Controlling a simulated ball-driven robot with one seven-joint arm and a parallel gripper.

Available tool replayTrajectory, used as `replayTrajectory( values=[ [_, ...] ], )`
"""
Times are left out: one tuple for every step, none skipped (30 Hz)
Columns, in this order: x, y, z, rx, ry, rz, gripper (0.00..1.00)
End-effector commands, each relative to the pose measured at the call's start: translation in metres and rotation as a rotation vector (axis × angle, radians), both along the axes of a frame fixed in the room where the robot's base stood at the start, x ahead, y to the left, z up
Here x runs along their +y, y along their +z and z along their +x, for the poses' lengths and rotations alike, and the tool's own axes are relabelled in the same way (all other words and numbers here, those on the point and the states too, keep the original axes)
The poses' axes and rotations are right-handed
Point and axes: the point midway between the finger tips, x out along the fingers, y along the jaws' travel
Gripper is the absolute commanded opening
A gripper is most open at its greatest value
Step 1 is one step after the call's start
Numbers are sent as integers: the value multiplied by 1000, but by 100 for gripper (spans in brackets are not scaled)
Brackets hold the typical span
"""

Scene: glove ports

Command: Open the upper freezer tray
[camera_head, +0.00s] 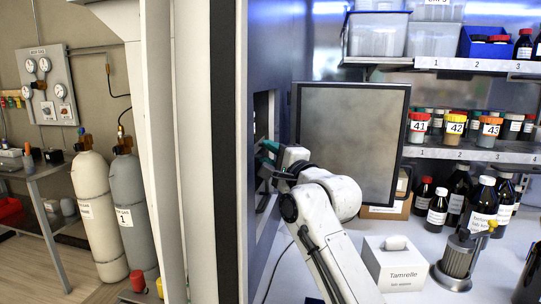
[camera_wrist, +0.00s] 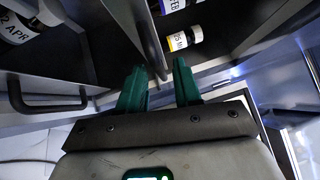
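My gripper (camera_wrist: 160,72) has two green fingers that stand apart in the wrist view. A dark upright bar or panel edge (camera_wrist: 150,40) lies ahead between the fingertips; I cannot tell whether they touch it. I cannot tell which one is the upper tray. In the head view my gripper (camera_head: 268,150) is at the opening of the freezer (camera_head: 264,105), and its fingertips are partly hidden.
A grey panel (camera_head: 350,135) stands right of the freezer opening. A white Tamrelle box (camera_head: 400,265) and dark bottles (camera_head: 438,211) stand on the white bench. Shelves with jars (camera_head: 455,125) are behind. Gas cylinders (camera_head: 97,215) stand at the left.

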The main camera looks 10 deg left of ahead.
Motion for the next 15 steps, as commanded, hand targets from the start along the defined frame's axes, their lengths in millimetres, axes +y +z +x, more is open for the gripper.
replayTrajectory(
  values=[
    [0, 0, 0, 0, 0, 0, 28],
    [0, 0, 0, 0, 0, 0, 25],
    [0, 0, 0, 0, 0, 0, 21],
    [0, 0, 0, 0, 0, 0, 18],
    [0, 0, 0, 0, 0, 0, 16],
    [0, 0, 0, 0, 0, 0, 12],
    [0, 0, 0, 0, 0, 0, 9],
    [0, 0, 0, 0, 0, 0, 6],
    [0, 0, 0, 0, 0, 0, 2],
    [0, 0, 0, 0, 0, 0, 0],
    [0, 0, 0, 1, 0, -1, 0],
    [0, 0, 0, 1, 0, -1, 0],
    [0, 0, 0, 1, 0, -1, 0],
    [0, 0, 0, 1, 0, -1, 0],
    [0, 0, 0, 1, 0, -1, 0]
  ],
)
